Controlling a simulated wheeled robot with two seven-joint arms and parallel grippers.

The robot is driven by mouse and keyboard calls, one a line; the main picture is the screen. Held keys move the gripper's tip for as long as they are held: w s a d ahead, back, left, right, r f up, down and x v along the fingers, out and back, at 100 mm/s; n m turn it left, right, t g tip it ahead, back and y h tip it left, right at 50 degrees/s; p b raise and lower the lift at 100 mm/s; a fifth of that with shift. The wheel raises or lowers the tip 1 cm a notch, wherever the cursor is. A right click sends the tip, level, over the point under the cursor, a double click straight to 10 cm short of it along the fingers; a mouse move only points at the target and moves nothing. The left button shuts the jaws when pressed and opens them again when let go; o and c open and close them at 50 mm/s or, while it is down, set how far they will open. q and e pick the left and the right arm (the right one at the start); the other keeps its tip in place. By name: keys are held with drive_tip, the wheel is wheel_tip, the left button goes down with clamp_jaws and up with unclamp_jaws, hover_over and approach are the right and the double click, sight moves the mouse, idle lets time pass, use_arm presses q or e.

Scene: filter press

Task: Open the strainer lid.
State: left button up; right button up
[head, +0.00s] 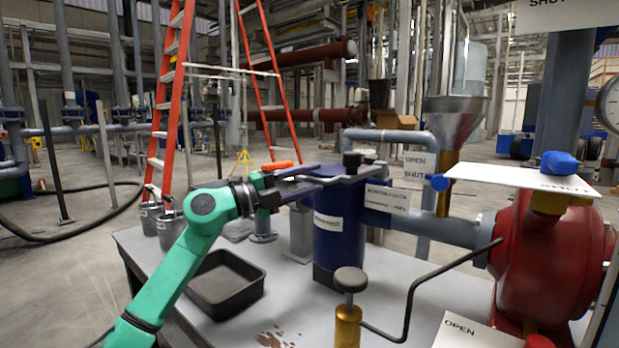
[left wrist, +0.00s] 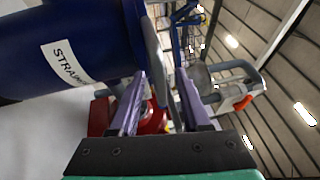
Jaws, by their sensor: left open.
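The strainer is a dark blue upright cylinder (head: 338,240) on the table, with a white label. In the left wrist view the blue body (left wrist: 95,40) shows at the upper left with its label. A flat grey lid (head: 345,179) lies on top, looking closed, with a black knob (head: 352,159) above it. My left gripper (head: 319,178) is at the lid's left edge, its purple fingers apart. In the left wrist view a grey plate edge (left wrist: 154,60) shows between the open fingers (left wrist: 162,85); I cannot tell whether they touch it. My right gripper is not in view.
An orange handle (head: 277,165) is just behind the gripper. A grey-topped brass fitting (head: 349,300) and bent dark rod (head: 410,300) stand in front. A red housing (head: 550,260) and funnel (head: 455,115) are right.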

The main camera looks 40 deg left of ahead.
use_arm(q)
drive_tip(key=shift+w, duration=0.1)
drive_tip(key=shift+c, duration=0.4)
clamp_jaws()
drive_tip(key=shift+f, duration=0.1)
idle(0.9)
